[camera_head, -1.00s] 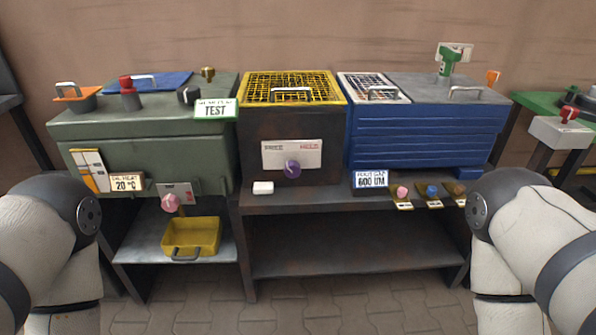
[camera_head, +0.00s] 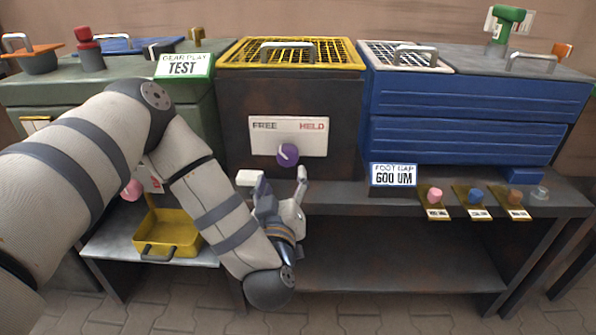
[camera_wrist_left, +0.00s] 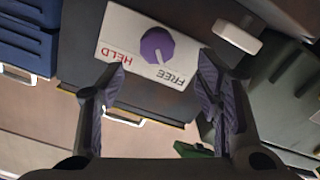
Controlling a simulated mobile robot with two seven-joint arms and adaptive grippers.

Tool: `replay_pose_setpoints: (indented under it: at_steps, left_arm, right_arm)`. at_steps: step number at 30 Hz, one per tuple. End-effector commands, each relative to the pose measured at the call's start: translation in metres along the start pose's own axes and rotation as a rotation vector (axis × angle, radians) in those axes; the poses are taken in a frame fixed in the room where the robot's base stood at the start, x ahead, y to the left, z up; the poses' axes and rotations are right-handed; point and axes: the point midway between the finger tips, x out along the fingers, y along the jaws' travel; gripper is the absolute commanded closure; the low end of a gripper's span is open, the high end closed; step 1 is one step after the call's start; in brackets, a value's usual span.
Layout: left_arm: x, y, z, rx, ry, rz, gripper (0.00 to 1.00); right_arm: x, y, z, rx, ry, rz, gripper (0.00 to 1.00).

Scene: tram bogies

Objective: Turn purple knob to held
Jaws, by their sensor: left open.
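The purple knob (camera_head: 288,154) sits on a white plate (camera_head: 311,143) marked FREE on the left and HELD on the right, on the front of the dark box with the yellow grid top. Its pale pointer mark leans up toward the FREE side. My left gripper (camera_head: 280,180) is open and empty, just below and in front of the knob, apart from it. In the left wrist view, the picture is turned over; the knob (camera_wrist_left: 157,46) shows beyond the gap between the open fingers (camera_wrist_left: 159,66). My right gripper is not in view.
A white block (camera_head: 249,177) lies on the bench ledge close by my left gripper. A yellow tray (camera_head: 168,232) sits on the lower shelf.

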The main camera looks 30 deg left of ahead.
Motion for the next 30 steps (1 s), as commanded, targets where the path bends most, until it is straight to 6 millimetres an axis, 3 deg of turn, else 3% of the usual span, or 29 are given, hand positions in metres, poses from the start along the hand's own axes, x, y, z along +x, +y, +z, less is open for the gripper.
replay_pose_setpoints:
  at_steps: [1, 6, 12, 23, 30]
  left_arm:
    - [0.003, -0.005, 0.009, -0.005, -0.001, -0.001, 0.41]
    - [0.052, 0.002, -0.003, -0.005, 0.008, 0.003, 0.41]
    - [0.089, 0.002, -0.003, -0.004, 0.004, 0.005, 0.41]
    - [0.099, 0.003, -0.003, -0.004, 0.002, 0.007, 0.41]
    - [0.099, 0.003, -0.003, -0.003, 0.001, 0.007, 0.9]
  right_arm:
    - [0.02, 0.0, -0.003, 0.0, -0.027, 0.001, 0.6]
    - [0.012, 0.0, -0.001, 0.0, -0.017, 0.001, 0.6]
    - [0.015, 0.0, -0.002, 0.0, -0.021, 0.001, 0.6]
    - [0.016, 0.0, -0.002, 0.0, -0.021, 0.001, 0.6]
    - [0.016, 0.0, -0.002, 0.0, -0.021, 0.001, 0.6]
